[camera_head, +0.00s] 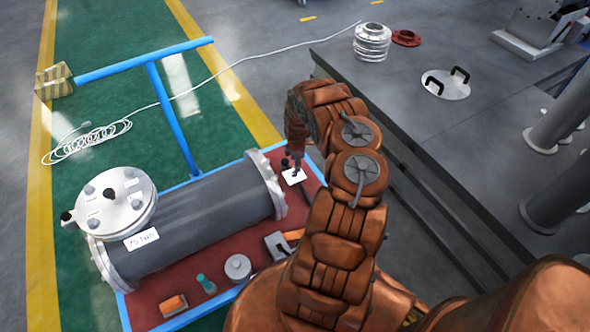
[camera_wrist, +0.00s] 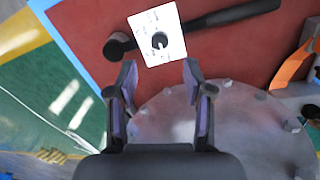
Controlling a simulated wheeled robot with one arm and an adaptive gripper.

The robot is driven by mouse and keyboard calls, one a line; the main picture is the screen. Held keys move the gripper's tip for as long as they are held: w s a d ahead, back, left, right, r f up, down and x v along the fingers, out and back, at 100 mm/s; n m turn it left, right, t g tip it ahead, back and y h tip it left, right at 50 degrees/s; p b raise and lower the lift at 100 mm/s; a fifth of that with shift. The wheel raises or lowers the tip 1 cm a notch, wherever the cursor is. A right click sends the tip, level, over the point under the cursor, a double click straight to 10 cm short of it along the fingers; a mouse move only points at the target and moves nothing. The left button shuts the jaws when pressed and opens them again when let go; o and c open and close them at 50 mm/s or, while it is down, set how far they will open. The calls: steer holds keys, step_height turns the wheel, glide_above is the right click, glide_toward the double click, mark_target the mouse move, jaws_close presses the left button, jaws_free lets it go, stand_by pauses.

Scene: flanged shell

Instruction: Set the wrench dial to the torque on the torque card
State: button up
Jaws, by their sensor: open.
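A white square plate with a round black dial (camera_wrist: 159,41) and small, unreadable marks lies over a black wrench (camera_wrist: 235,14) on the red surface. In the head view the white plate (camera_head: 292,177) is at the red tray's far right corner, beside the shell's right flange. My gripper (camera_wrist: 160,68) is open and empty, its two fingers spread just short of the plate's near edge. In the head view my gripper (camera_head: 296,160) hangs over the plate and partly hides it. A white label (camera_head: 141,239) with unreadable writing is on the grey shell; I cannot tell whether it is the torque card.
The grey flanged shell (camera_head: 205,217) fills much of the red tray (camera_head: 150,300). An orange-handled tool (camera_head: 294,235), a round white tin (camera_head: 237,267), a teal bottle (camera_head: 206,284) and an orange box (camera_head: 173,305) are along its near side. A dark workbench (camera_head: 400,95) stands right.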

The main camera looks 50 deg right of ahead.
mark_target(295, 174)
steer(key=shift+w+d+f+b, duration=0.1)
steer(key=shift+w+f+b, duration=0.1)
steer(key=shift+f, duration=1.15)
steer(key=shift+w+d+f+b, duration=0.1)
steer(key=shift+f+b, duration=0.05)
steer(key=shift+f, duration=1.2)
steer(key=shift+w+d+f+b, duration=0.1)
steer(key=shift+w+f+b, duration=0.1)
steer(key=shift+f, duration=1.15)
steer(key=shift+c, duration=0.4)
jaws_close()
